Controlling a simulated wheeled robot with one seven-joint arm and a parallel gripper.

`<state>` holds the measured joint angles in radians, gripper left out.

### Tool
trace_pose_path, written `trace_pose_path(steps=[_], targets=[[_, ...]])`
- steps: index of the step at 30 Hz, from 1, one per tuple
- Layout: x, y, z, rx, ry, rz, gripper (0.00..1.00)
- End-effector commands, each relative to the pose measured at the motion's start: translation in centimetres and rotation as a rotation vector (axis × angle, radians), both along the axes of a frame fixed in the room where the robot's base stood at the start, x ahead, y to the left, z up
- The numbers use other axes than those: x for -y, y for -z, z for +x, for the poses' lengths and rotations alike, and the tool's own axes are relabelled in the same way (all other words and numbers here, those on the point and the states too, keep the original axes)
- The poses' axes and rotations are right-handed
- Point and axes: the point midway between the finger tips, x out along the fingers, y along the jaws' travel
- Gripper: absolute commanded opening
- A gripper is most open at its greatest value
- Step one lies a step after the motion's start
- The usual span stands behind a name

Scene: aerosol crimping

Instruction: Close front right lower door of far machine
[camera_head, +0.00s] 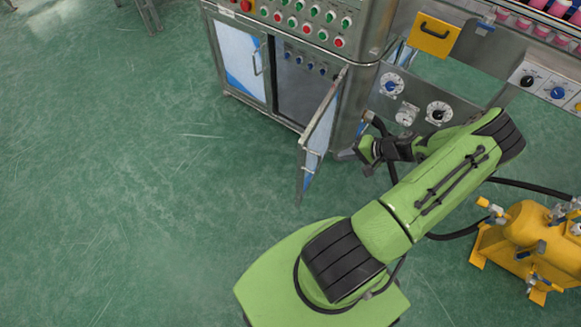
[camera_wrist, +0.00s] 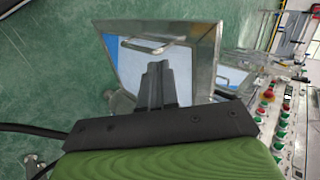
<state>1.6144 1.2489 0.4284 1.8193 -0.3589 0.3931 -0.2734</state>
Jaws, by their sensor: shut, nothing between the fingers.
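The machine's front right lower door (camera_head: 318,131) stands swung out from the cabinet in the head view, seen nearly edge-on. The opening behind it shows a dark inside with a row of blue knobs (camera_head: 305,62). My gripper (camera_head: 343,155) is shut and empty, close by the outer side of the door near its free lower part. In the wrist view the door (camera_wrist: 200,45) fills the upper middle, with its handle (camera_wrist: 145,45) beyond my shut fingers (camera_wrist: 158,72). I cannot tell whether the fingertips touch the door.
The left lower door (camera_head: 240,60) is shut. Red and green buttons (camera_head: 300,20) line the panel above. A yellow tank (camera_head: 530,235) with hoses stands at right. Gauges (camera_head: 392,84) sit right of the cabinet. The green floor (camera_head: 130,190) at left is clear.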

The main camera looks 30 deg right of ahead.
Motion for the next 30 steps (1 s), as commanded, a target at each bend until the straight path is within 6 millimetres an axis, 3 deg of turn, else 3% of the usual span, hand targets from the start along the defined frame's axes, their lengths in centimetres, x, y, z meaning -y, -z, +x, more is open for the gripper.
trace_pose_path(steps=[5,19,24,30], targets=[[0.1,1.4,0.2,0.025,0.039,0.017,0.00],[-3.5,8.2,6.5,0.022,0.033,0.021,0.00],[-4.7,7.7,9.0,0.022,0.033,0.018,0.00],[-5.1,7.6,9.8,0.020,0.034,0.018,0.00]])
